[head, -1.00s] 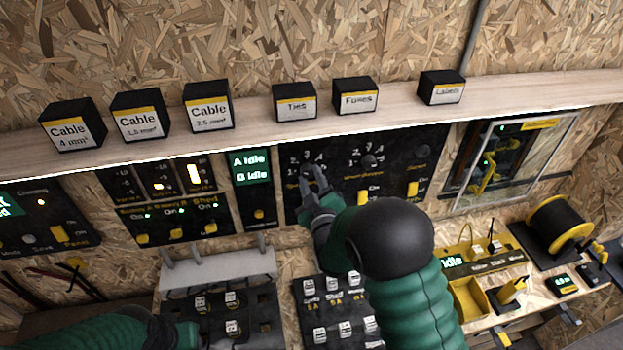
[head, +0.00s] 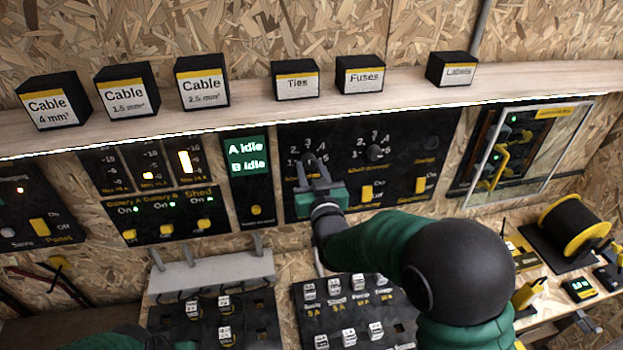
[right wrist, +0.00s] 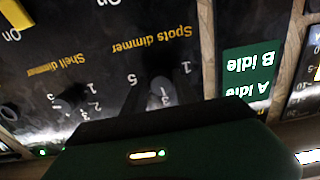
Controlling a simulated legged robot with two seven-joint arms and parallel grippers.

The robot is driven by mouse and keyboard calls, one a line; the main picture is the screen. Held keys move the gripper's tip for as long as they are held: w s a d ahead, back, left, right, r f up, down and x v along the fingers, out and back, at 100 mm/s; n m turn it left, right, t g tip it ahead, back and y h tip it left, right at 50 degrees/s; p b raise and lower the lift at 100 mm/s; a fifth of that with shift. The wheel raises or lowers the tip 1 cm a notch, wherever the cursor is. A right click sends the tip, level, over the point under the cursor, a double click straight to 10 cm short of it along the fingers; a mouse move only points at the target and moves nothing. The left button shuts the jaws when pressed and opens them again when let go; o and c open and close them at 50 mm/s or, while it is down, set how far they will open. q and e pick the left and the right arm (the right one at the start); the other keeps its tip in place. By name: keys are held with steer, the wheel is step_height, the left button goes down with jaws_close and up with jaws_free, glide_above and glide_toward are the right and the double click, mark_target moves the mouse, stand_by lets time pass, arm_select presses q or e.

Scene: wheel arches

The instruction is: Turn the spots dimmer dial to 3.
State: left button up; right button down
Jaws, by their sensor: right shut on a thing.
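The spots dimmer dial (head: 308,158) is a small dark knob on the black panel, with numbers around it. My right gripper (head: 313,170) reaches up to it and is shut on it, covering much of it. In the right wrist view, which is upside down, the dial (right wrist: 161,88) sits between dark fingers under the yellow "Spots dimmer" lettering.
The shell dimmer dial (head: 375,152) is to the right on the same panel, with yellow switches (head: 367,191) below. A green-lit display (head: 247,158) reads "A Idle, B Idle" to the left. A shelf (head: 400,84) with labelled boxes runs above. A clear-fronted case (head: 548,150) stands at right.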

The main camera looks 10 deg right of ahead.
steer(key=shift+r+m+b, duration=0.4)
steer(key=shift+m+b, duration=0.35)
steer(key=shift+m, duration=0.25)
steer(key=c, duration=1.1)
jaws_free()
steer(key=shift+o, duration=0.7)
steer(key=shift+f, duration=0.15)
steer(key=shift+f, duration=0.1)
